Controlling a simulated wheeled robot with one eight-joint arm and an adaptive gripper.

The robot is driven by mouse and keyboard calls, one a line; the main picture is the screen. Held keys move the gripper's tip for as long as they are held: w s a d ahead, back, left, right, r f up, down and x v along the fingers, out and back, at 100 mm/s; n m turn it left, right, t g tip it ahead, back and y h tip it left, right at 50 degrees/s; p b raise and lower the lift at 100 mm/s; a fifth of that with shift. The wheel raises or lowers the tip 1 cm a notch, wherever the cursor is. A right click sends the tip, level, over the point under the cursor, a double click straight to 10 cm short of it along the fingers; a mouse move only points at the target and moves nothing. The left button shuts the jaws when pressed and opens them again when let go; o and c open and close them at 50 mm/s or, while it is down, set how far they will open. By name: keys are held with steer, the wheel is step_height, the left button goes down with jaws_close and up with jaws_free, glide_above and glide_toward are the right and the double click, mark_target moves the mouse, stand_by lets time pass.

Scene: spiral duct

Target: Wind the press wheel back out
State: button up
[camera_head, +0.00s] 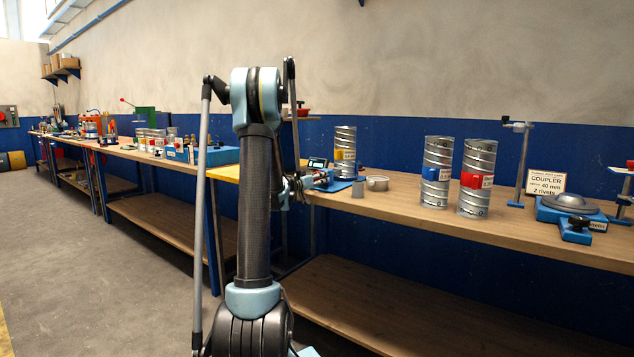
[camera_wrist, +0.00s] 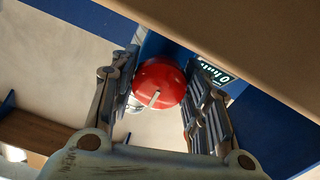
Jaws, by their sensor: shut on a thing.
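The press wheel (camera_wrist: 168,78) is a round red knob with a short pale bar across its face, in the upper middle of the wrist view. My gripper (camera_wrist: 165,62) has one finger on each side of it and is shut on it. Behind it are blue parts of the press (camera_wrist: 157,46) and a small lit display (camera_wrist: 225,74). In the head view my gripper (camera_head: 300,184) is partly hidden behind my arm, beside the small blue press unit (camera_head: 335,184) at the bench edge. I cannot make out the wheel there.
The wooden bench (camera_head: 400,199) runs along the wall. A grey ring (camera_head: 377,183) and a grey cup (camera_head: 358,189) stand right of the press. Further right are spiral ducts (camera_head: 437,172), a coupler sign (camera_head: 546,182) and a blue fixture (camera_head: 560,213). The floor at left (camera_head: 120,262) is clear.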

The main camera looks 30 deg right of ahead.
steer(key=shift+w, duration=0.15)
steer(key=o, duration=1.1)
steer(key=shift+a, duration=0.1)
steer(key=shift+v, duration=5.95)
steer(key=shift+f, duration=0.1)
